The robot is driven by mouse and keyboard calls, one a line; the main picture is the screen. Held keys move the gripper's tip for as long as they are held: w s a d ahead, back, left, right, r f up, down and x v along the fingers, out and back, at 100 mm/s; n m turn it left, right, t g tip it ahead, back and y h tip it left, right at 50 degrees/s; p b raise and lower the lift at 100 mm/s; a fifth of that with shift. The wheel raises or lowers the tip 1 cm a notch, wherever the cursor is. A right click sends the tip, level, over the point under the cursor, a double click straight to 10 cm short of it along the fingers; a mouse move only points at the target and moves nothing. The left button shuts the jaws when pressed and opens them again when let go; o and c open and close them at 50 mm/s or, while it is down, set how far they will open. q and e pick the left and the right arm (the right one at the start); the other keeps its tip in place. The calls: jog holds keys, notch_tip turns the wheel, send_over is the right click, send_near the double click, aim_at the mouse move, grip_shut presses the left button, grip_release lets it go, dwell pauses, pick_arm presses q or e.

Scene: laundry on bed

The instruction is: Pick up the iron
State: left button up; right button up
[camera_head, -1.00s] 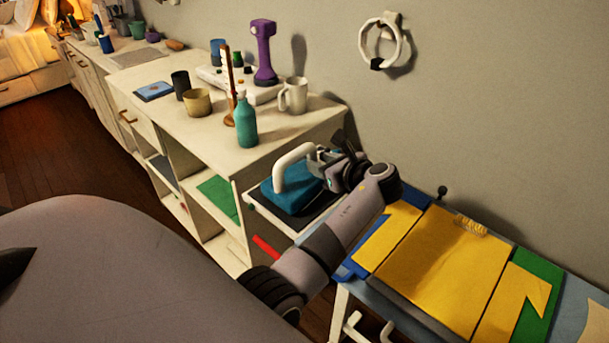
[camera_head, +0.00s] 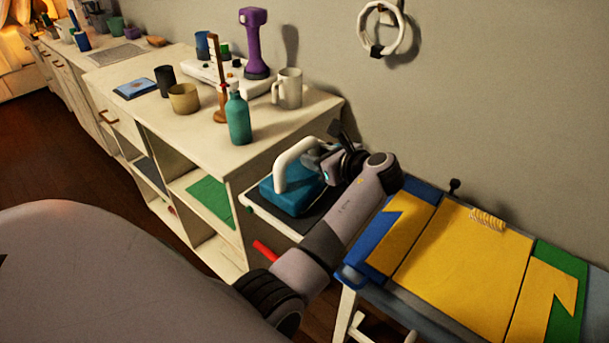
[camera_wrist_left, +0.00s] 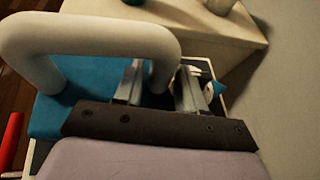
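The iron (camera_head: 292,190) has a teal blue body and a white arched handle. It sits on a dark pad at the near end of the shelf unit, beside the ironing board. My left gripper (camera_head: 328,166) is at the right end of the handle. In the left wrist view the iron's handle (camera_wrist_left: 90,38) arches across the upper left. The fingers of my left gripper (camera_wrist_left: 160,88) are apart, with the handle's right leg seen between their tips. I cannot tell whether they touch it. My right gripper is not in view.
The ironing board (camera_head: 455,262), with a yellow, blue and green cover, stands right of the iron. The shelf unit (camera_head: 175,135) behind carries a teal bottle (camera_head: 238,118), a white mug (camera_head: 288,88) and a purple dumbbell-like object (camera_head: 255,45). The wall is close behind.

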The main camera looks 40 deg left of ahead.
pick_arm(q)
grip_shut()
dwell(1.4)
jog(key=shift+r, duration=0.2)
